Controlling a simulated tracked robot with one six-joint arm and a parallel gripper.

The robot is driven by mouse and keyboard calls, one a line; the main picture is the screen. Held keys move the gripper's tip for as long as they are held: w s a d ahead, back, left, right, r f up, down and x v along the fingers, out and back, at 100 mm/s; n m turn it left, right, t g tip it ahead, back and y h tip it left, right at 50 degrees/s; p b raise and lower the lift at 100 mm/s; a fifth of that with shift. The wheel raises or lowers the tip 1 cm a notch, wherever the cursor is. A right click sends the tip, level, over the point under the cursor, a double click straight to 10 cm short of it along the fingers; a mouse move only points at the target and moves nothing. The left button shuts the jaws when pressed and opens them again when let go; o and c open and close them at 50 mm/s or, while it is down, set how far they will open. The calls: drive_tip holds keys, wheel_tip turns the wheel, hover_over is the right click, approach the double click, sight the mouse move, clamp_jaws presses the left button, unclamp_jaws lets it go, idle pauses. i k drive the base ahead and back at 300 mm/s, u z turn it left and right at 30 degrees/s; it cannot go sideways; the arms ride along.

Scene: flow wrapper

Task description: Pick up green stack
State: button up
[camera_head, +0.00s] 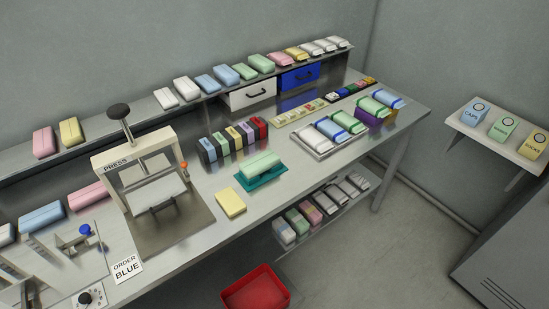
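A pale green stack (260,163) lies on a teal holder (262,180) near the middle of the table, behind a yellow stack (231,204). Other green items also show: two green packs on the back shelf, one near its middle (244,71) and one just right of it (261,63). A green pack with a blue band (371,106) lies at the table's right end. My gripper is not in view.
A press (141,163) stands left of the teal holder, with a card reading "ORDER BLUE" (126,268) in front. Coloured upright holders (233,143) stand behind the teal holder. A tray of packs (324,148) lies right. A red bin (256,290) is below the front edge.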

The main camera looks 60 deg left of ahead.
sight(252, 167)
drive_tip(key=z, duration=0.05)
drive_tip(key=i, duration=1.8)
drive_tip(key=u, duration=3.4)
